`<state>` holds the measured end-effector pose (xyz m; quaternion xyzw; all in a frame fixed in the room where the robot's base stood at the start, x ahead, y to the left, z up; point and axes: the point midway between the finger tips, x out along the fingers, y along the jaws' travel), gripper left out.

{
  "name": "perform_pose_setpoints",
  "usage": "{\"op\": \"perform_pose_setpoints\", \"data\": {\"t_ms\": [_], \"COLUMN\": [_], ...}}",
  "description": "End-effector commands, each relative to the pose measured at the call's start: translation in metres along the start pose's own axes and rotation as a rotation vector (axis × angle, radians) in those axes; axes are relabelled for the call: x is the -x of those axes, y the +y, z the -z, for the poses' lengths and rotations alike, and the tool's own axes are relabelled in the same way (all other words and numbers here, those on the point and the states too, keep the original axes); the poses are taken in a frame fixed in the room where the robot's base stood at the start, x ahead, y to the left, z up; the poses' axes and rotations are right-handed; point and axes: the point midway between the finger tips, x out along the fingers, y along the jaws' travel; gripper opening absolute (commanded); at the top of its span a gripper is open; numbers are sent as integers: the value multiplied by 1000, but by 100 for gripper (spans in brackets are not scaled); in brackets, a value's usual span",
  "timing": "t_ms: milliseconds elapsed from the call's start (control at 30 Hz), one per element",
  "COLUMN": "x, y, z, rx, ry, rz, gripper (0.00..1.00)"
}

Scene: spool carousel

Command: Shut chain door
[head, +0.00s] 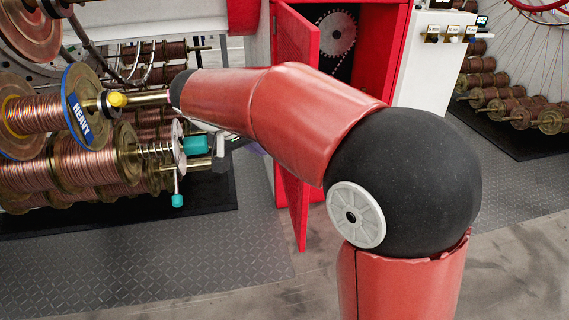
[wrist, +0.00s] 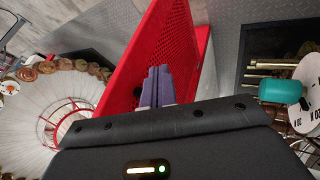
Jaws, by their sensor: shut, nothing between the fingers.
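The red chain door (head: 297,42) stands open on the red cabinet (head: 385,35) in the head view. A toothed grey sprocket (head: 338,33) and a dark chain show inside the opening. My arm hides the middle of the door. In the wrist view, a red perforated panel (wrist: 168,40), apparently this door, rises behind my gripper (wrist: 158,72). The purple fingers are shut together and empty, and their tips overlap the panel in the picture. I cannot tell whether they touch it. In the head view the gripper is mostly hidden behind my arm.
A carousel of copper spools, one with a blue HEAVY label (head: 82,120), stands at the left. A teal-handled part (head: 195,145) sticks out from it, close to my arm. More spools (head: 520,105) stand at the right. The grey floor (head: 225,285) in front is clear.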

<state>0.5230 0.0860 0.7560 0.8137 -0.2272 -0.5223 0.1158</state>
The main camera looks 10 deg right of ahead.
Motion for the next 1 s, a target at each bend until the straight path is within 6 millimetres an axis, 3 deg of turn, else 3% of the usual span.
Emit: {"op": "perform_pose_setpoints", "data": {"t_ms": [167,533,733,1000], "x": [-24,-102,-111,-116], "y": [0,1,28,36], "z": [-1,-2,0,-1], "rx": [1,1,-1,1], "ry": [-5,-6,-2,-1], "rz": [-3,-1,0,1], "gripper": [0,0,0,0]}}
